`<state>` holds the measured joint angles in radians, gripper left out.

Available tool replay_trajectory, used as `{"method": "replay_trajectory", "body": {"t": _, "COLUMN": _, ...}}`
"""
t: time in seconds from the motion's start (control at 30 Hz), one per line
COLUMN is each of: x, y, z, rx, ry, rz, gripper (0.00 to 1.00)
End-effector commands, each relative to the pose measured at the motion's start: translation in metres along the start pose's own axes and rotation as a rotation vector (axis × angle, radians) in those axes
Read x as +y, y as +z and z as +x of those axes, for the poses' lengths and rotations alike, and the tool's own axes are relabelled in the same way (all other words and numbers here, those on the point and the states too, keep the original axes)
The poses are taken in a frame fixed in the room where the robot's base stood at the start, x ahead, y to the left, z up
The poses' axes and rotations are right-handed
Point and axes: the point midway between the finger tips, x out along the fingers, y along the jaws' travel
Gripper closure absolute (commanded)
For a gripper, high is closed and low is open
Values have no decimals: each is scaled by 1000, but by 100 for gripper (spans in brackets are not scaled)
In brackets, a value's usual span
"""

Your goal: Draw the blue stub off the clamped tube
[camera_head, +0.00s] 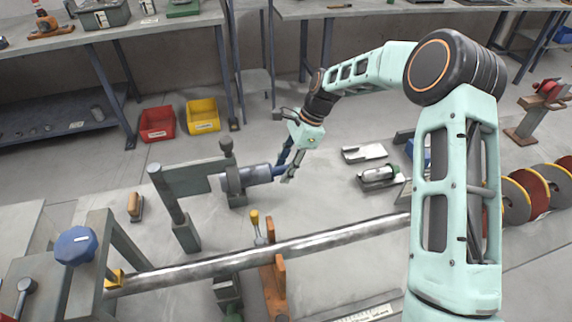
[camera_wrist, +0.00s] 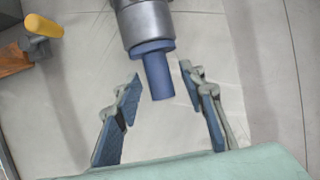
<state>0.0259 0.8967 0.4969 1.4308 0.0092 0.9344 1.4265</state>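The blue stub (camera_wrist: 158,77) sticks out of the end of the clamped grey tube (camera_wrist: 146,22) in the wrist view, with a wider blue collar against the tube's end. In the head view the tube (camera_head: 254,174) lies level in a clamp, and the stub (camera_head: 279,171) shows at its right end. My gripper (camera_wrist: 158,72) is open, with one blue-padded finger on each side of the stub. Gaps show between both fingers and the stub, so neither seems to touch it. In the head view my gripper (camera_head: 287,170) is at the stub's end and partly covers it.
A long metal bar (camera_head: 310,240) crosses in front of the tube. A yellow-handled tool (camera_head: 255,220) and an orange bracket (camera_head: 275,275) stand near it; the yellow handle also shows in the wrist view (camera_wrist: 43,25). A tray (camera_head: 364,153) lies to the right. Red (camera_head: 157,123) and yellow (camera_head: 202,116) bins stand behind.

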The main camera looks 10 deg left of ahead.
Motion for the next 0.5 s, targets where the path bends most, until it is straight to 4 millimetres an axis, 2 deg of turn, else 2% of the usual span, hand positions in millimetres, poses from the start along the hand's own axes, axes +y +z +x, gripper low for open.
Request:
{"method": "replay_trajectory", "body": {"t": 0.07, "x": 0, "y": 0, "z": 0, "rx": 0, "ry": 0, "rz": 0, "gripper": 63}}
{"method": "replay_trajectory", "body": {"t": 0.4, "x": 0, "y": 0, "z": 0, "rx": 0, "ry": 0, "rz": 0, "gripper": 100}}
{"method": "replay_trajectory", "body": {"t": 0.5, "x": 0, "y": 0, "z": 0, "rx": 0, "ry": 0, "rz": 0, "gripper": 100}}
